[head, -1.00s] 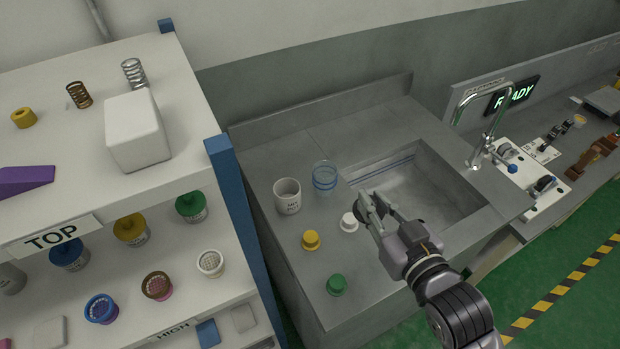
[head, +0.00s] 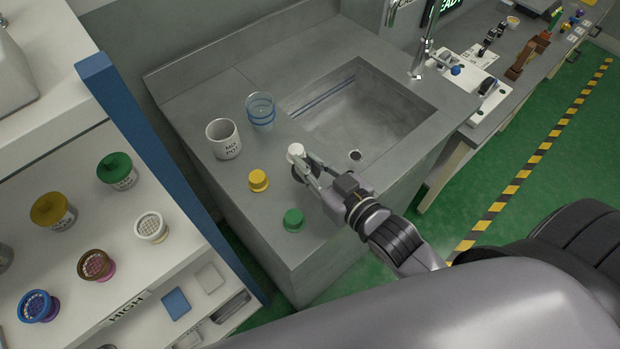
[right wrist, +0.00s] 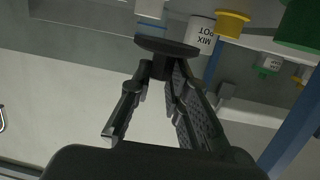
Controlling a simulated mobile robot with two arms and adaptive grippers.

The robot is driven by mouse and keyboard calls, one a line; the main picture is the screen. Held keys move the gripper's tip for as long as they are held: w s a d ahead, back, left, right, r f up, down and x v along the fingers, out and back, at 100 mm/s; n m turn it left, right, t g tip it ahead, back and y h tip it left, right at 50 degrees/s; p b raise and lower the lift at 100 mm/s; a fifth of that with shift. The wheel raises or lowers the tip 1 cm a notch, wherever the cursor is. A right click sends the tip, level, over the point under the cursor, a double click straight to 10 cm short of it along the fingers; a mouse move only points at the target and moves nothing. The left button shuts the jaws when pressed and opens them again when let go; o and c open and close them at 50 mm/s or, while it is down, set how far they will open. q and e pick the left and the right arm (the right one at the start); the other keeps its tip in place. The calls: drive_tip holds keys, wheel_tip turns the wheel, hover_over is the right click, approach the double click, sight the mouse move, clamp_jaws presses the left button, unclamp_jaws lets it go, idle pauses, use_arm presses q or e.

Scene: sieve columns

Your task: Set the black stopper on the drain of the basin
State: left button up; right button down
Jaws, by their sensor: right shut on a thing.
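My right gripper (head: 307,174) is over the front of the counter, near the basin's near-left side. In the right wrist view the gripper (right wrist: 158,82) is shut on the black stopper (right wrist: 167,46), a wide dark disc with a short stem between the fingertips. In the head view the stopper is mostly hidden by the fingers. The grey basin (head: 365,105) is sunk in the counter to the right and behind. Its drain (head: 355,155), a small dark ring, is near the basin's near corner and is bare. My left gripper is not in view.
A white stopper (head: 296,150) is close to the fingers. Yellow (head: 258,180) and green (head: 293,219) stoppers, a white mug (head: 224,139) and a clear blue-banded cup (head: 261,110) stand on the counter. A faucet (head: 425,50) rises behind. A shelf (head: 165,240) stands left.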

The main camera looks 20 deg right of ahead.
drive_tip(key=shift+f, duration=2.4)
drive_tip(key=shift+f, duration=0.1)
drive_tip(key=c, duration=1.5)
unclamp_jaws()
